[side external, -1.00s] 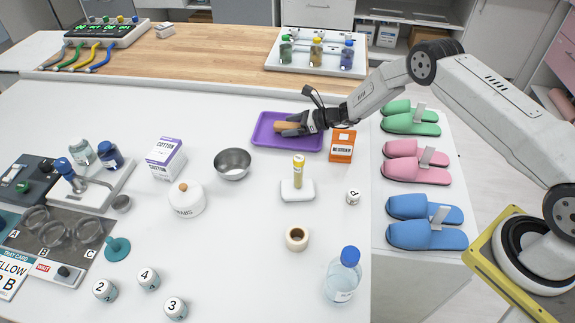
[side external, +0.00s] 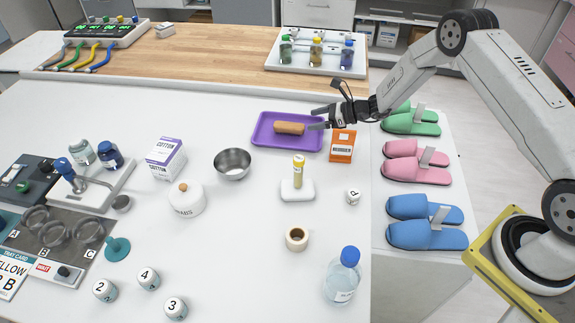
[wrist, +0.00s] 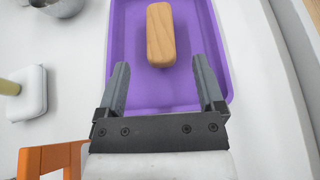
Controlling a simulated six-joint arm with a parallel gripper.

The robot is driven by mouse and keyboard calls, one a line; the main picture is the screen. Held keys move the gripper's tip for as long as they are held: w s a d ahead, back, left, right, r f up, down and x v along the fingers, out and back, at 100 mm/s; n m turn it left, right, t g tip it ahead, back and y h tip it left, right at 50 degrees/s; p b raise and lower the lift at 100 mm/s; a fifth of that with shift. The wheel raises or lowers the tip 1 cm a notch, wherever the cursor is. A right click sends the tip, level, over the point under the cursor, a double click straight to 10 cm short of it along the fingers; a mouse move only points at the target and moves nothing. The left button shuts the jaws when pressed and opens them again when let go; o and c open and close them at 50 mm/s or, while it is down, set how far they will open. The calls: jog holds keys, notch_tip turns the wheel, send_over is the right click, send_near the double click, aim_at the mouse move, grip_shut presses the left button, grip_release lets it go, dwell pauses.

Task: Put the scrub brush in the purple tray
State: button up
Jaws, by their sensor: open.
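The scrub brush (side external: 289,128), with a wooden body, lies in the purple tray (side external: 262,139) on the white table. In the wrist view the brush (wrist: 160,35) rests on the floor of the tray (wrist: 190,95), ahead of my fingertips and apart from them. My gripper (side external: 318,118) is open and empty at the tray's right side, just clear of the brush. In the wrist view my gripper (wrist: 163,70) shows both fingers spread wide, with nothing between them. The brush's bristles are hidden from view.
A steel bowl (side external: 232,164) is left of the tray. Slippers (side external: 416,163) lie to the right.

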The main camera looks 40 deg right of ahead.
jog(key=shift+v, duration=1.95)
